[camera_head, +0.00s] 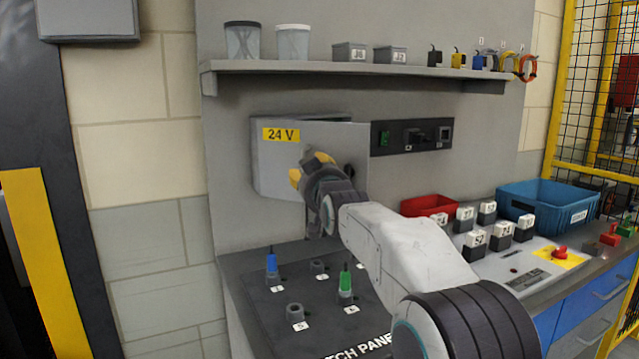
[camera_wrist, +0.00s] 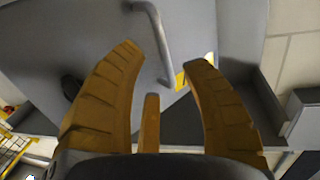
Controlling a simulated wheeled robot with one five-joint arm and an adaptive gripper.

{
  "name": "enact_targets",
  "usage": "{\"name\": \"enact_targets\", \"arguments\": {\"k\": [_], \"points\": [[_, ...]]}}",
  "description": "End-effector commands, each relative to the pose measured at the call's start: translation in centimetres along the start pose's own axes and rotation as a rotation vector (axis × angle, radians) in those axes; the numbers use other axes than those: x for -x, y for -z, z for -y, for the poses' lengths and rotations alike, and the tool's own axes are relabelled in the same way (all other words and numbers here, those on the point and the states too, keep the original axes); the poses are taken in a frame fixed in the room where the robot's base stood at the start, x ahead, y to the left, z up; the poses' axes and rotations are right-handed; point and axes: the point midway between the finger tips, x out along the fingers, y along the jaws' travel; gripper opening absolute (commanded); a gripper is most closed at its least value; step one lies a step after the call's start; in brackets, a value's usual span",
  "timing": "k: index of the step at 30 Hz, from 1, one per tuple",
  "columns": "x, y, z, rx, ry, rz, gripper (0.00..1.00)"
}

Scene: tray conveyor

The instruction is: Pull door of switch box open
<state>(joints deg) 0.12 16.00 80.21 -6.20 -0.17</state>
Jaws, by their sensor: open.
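A dark gap shows along the top behind the door, which looks slightly ajar. My gripper (camera_head: 309,168) is in front of the door, its yellow fingers near the lower middle of it. In the wrist view my gripper (camera_wrist: 162,55) is open. The grey bar handle (camera_wrist: 157,40) on the door (camera_wrist: 100,35) lies between and beyond the fingertips. Whether they touch it cannot be told. In the head view my gripper hides the handle.
A shelf (camera_head: 330,67) with cups and small boxes runs above the box. A dark socket panel (camera_head: 390,137) is to its right. Below is a bench with pegs (camera_head: 345,284), a red bin (camera_head: 428,204), and a blue bin (camera_head: 540,208). Yellow fencing (camera_head: 562,90) stands at right.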

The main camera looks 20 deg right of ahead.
Motion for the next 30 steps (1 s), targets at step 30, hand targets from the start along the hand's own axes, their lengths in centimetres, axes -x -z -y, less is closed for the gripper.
{"name": "enact_targets", "arguments": {"k": [30], "points": [[7.6,-0.1,-0.1,0.000,-0.001,0.002,0.42]]}}
